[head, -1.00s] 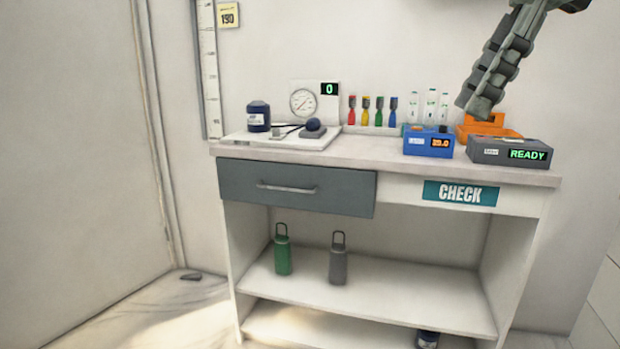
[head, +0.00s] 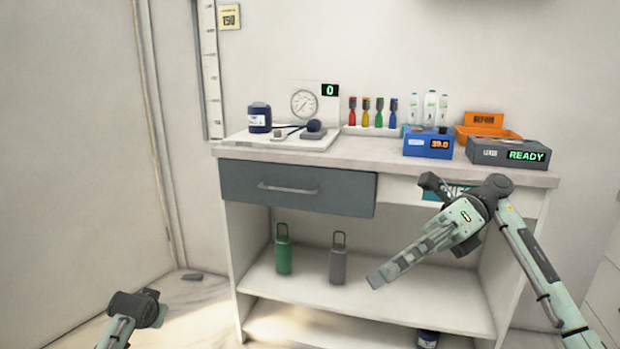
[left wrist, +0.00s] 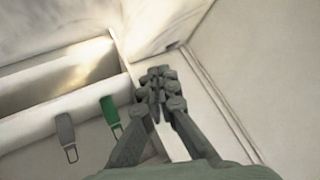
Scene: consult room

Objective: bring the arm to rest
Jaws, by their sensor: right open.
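My right gripper (head: 377,279) is in the head view, in front of the desk's open lower part. It points down and to the left, open and with nothing visible between its fingers. Its arm (head: 535,265) comes in from the lower right and bends in front of the teal CHECK sign (head: 433,189), hiding most of it. Part of my left arm (head: 135,308) shows at the lower left of the head view. My left gripper (left wrist: 158,85) shows in the left wrist view with its fingers close together. Whether a gap remains between them is unclear.
The desk (head: 375,150) carries a blue device (head: 427,146), a grey READY box (head: 490,152), an orange bin (head: 490,134) and a white tray (head: 245,137). A green bottle (head: 283,255) and a grey bottle (head: 338,265) stand on the shelf below. Floor at left is mostly clear.

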